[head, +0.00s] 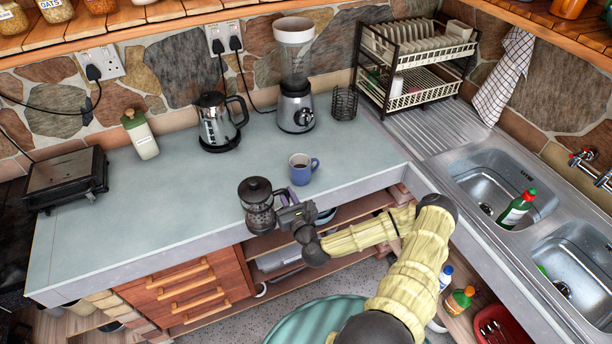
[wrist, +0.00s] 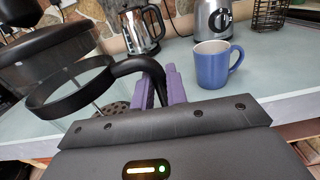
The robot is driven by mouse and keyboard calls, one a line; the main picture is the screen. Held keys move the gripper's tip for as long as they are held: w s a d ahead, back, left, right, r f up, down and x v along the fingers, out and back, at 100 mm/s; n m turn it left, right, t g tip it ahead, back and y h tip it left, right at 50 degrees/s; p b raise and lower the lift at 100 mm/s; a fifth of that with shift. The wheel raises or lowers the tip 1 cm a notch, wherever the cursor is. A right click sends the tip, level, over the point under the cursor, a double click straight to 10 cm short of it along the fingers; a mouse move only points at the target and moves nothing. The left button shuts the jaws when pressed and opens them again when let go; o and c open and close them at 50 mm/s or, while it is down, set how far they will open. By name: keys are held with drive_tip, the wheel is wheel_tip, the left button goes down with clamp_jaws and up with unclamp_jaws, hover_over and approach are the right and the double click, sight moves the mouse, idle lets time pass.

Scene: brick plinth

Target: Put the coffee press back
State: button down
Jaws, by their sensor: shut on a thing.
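The coffee press (head: 258,207) is a black-framed glass jug with a dark lid, at the front edge of the counter in the head view. In the wrist view its black rim (wrist: 68,92) and lid fill the left side. My gripper (head: 288,203) is to its right, shut on its black handle. The purple fingers (wrist: 162,88) stand at the handle in the wrist view. The press overlaps the counter edge in the picture; I cannot tell whether its base touches the counter.
A blue mug (head: 302,169) stands just behind my gripper on the counter (head: 165,205). A kettle (head: 217,122), a blender (head: 295,85) and a wire holder (head: 345,103) stand along the back. A bottle (head: 140,135) and a black grill (head: 66,179) are left. The counter's left middle is clear.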

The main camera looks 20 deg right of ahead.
drive_tip(key=s+a+f+b, duration=0.2)
drive_tip(key=a+f+b, duration=0.1)
drive_tip(key=f+b, duration=0.5)
wheel_tip(320, 180, down, 3)
drive_tip(key=shift+r+h, duration=0.2)
drive_tip(key=shift+h, duration=0.1)
drive_tip(key=shift+a, duration=0.2)
drive_tip(key=shift+s+d, duration=0.1)
drive_tip(key=shift+s, duration=0.05)
